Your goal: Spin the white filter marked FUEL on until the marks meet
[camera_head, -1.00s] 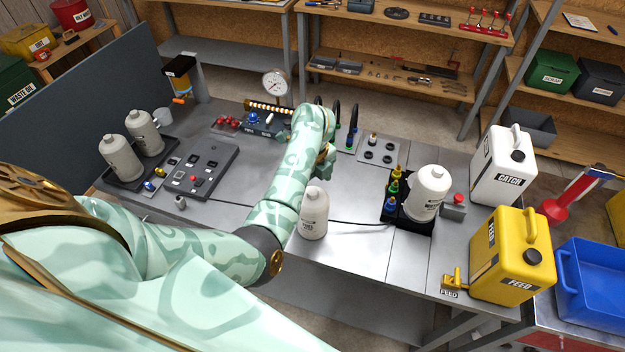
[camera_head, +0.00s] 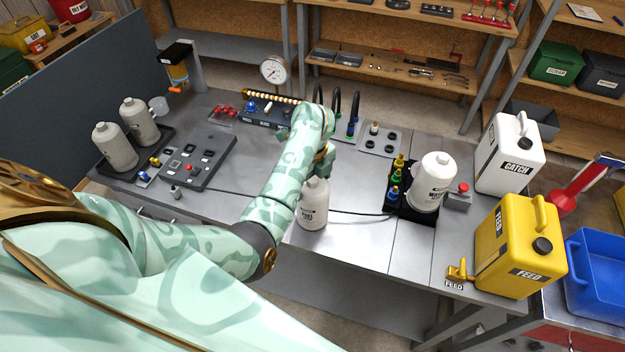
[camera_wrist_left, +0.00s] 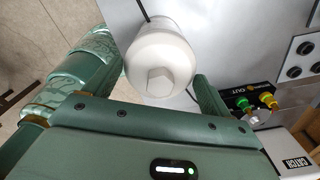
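The white filter marked FUEL (camera_head: 313,206) stands upright on the grey bench near its front edge. My left gripper (camera_head: 324,160) is just above and behind the filter's top in the head view. In the left wrist view the filter (camera_wrist_left: 160,62) shows its hexagonal end toward the camera. The left gripper (camera_wrist_left: 163,70) is open, with one finger on each side of the filter; a gap shows at the right finger. Whether the left finger touches is unclear. No alignment marks can be made out. My right gripper is in neither view.
A second white filter (camera_head: 430,183) stands in a black holder beside coloured fittings (camera_head: 395,180). The white CATCH can (camera_head: 508,155) and yellow FEED can (camera_head: 518,248) stand right. Two grey-white filters (camera_head: 114,148) stand on a black tray at left.

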